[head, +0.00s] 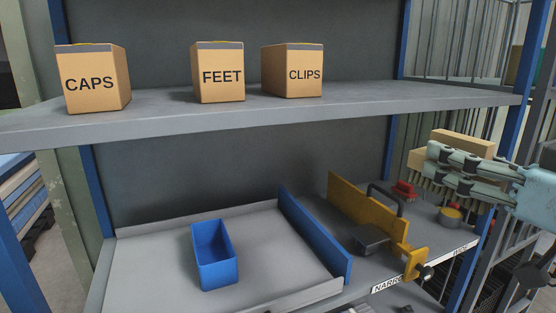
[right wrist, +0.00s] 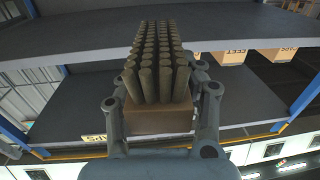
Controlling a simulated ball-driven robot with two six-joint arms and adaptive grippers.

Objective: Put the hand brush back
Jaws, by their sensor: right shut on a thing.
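The hand brush has a light wooden block (head: 463,143) and shows at the right of the head view, above the right end of the lower shelf. My right gripper (head: 448,167) is shut on it and partly covers it. In the right wrist view the wooden block (right wrist: 158,118) sits between the fingers of my right gripper (right wrist: 160,100), with rows of brown bristles (right wrist: 158,65) above it in the picture. The brush is held clear of the shelf. My left gripper is not in view.
Boxes marked CAPS (head: 92,80), FEET (head: 218,75) and CLIPS (head: 292,72) stand on the upper shelf (head: 170,107). Below are a blue bin (head: 214,258), a blue divider (head: 312,235) and a yellow divider (head: 362,210). A dark block (head: 370,239) and a red item (head: 404,189) lie nearby.

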